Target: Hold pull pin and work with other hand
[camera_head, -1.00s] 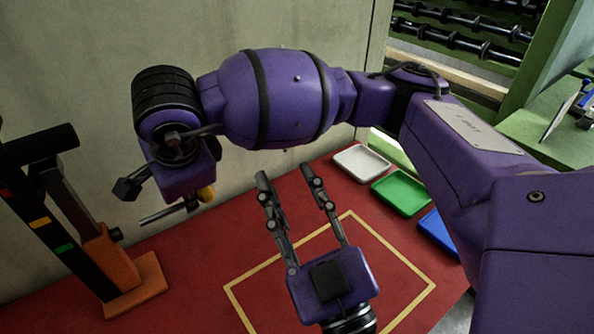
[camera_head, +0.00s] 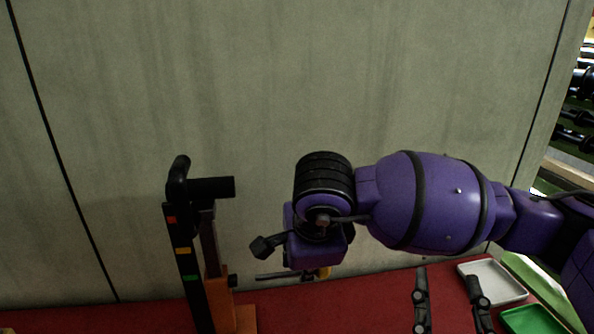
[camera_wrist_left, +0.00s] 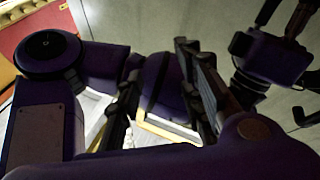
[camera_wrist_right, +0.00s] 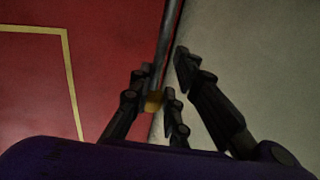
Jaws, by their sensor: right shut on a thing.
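My right gripper (camera_head: 288,262) is at centre-left in the head view, its arm reaching across from the right. In the right wrist view (camera_wrist_right: 168,88) its fingers are shut on a thin grey rod (camera_wrist_right: 166,48) with a yellow end (camera_wrist_right: 153,102), which looks like the pull pin. The yellow end also shows in the head view (camera_head: 324,272). Where the rod's far end leads is out of view. An orange stand (camera_head: 217,290) with a black marked post and a lever with black grip (camera_head: 211,187) is left of this gripper. My left gripper (camera_head: 447,272) is open and empty at lower right.
A grey wall (camera_head: 200,70) stands close behind the red surface (camera_head: 370,292). A white tray (camera_head: 492,281) and a green tray (camera_head: 530,320) lie at the lower right. The right wrist view shows a yellow outline (camera_wrist_right: 70,80) on bare red surface.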

